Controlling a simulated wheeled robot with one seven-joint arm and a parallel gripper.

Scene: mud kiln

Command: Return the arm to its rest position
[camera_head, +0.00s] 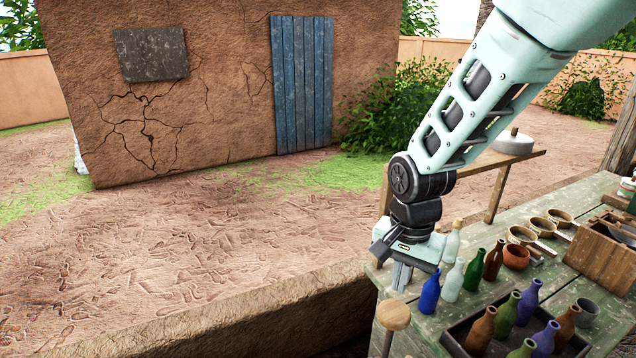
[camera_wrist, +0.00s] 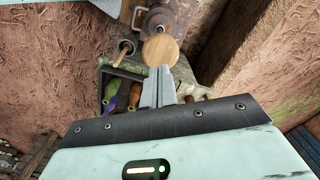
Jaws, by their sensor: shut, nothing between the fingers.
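My gripper (camera_head: 401,277) hangs at the end of my pale green arm, pointing down near the left corner of the wooden bench (camera_head: 614,273). In the wrist view its two grey fingers (camera_wrist: 161,82) are together with nothing between them. A blue bottle (camera_head: 429,294) and a clear bottle (camera_head: 453,283) stand close to the right of the gripper.
A dark tray (camera_head: 455,344) of coloured bottles sits at the bench's front. Small pans (camera_head: 521,235), an orange bowl (camera_head: 516,257) and a wooden box (camera_head: 600,252) stand farther right. A low mud wall (camera_head: 230,310) borders the left. The open ground beyond it is clear.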

